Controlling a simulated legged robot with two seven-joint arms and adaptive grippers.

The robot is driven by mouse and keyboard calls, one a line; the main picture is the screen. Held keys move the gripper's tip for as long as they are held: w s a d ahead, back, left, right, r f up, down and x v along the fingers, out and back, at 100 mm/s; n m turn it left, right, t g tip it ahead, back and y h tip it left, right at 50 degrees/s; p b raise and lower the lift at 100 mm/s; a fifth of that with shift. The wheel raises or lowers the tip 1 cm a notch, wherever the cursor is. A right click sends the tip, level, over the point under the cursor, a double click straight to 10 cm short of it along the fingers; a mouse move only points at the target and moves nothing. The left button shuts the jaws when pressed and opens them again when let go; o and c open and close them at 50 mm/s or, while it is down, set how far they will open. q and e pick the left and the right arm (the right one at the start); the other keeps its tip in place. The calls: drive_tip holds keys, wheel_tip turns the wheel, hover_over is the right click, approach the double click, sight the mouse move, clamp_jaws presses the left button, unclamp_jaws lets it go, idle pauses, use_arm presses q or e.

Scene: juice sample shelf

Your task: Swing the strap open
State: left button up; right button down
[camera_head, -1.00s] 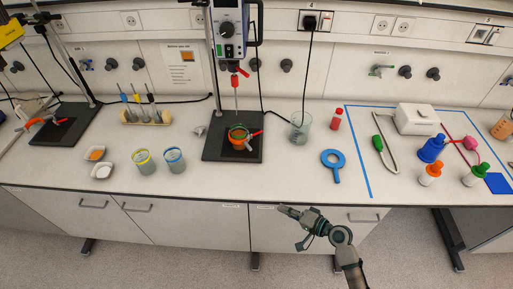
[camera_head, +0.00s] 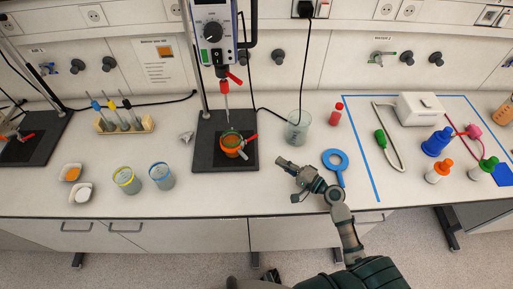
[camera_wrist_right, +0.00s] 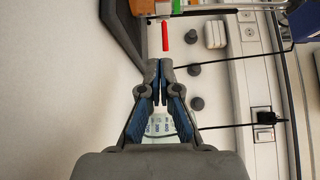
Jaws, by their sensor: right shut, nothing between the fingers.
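An orange vessel (camera_head: 231,151) stands under the stirrer on the dark stand base (camera_head: 207,158). A green ring lies around its top, and a red-handled clamp (camera_head: 247,141) is at its right side. I cannot make out which part is the strap. My right gripper (camera_head: 281,163) is over the front of the bench, right of the vessel and apart from it, pointing left. In the right wrist view its fingertips (camera_wrist_right: 160,66) are together and empty. A red rod-like part (camera_wrist_right: 165,36) shows beyond them. My left gripper is not in view.
A glass beaker (camera_head: 298,131) stands just behind my right gripper, with a blue ring tool (camera_head: 335,161) to its right. Two glass jars (camera_head: 127,180) stand left of the stand. The stirrer (camera_head: 214,30) hangs above the vessel. The bench front between jars and gripper is clear.

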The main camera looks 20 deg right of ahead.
drive_tip(key=shift+w+a+r, duration=0.15)
drive_tip(key=shift+w+a, duration=0.1)
drive_tip(key=shift+w, duration=0.05)
drive_tip(key=shift+w+a+r+p, duration=0.3)
drive_tip(key=shift+w+a+p, duration=0.2)
drive_tip(key=shift+w+a, duration=0.4)
drive_tip(key=p+x, duration=0.1)
drive_tip(key=x, duration=0.4)
drive_tip(key=shift+w+f, duration=0.15)
drive_tip(key=shift+w, duration=0.25)
drive_tip(key=a, duration=0.1)
drive_tip(key=s+a+p, duration=0.1)
drive_tip(key=a, duration=0.1)
drive_tip(key=shift+a, duration=0.2)
drive_tip(key=shift+s+a, duration=0.15)
drive_tip(key=shift+a, duration=0.3)
use_arm(q)
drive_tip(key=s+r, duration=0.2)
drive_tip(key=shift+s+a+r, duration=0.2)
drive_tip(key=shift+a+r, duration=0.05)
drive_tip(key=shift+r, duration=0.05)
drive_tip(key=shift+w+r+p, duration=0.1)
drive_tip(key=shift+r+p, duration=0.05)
drive_tip(key=shift+p, duration=0.15)
use_arm(e)
drive_tip(key=shift+d, duration=0.1)
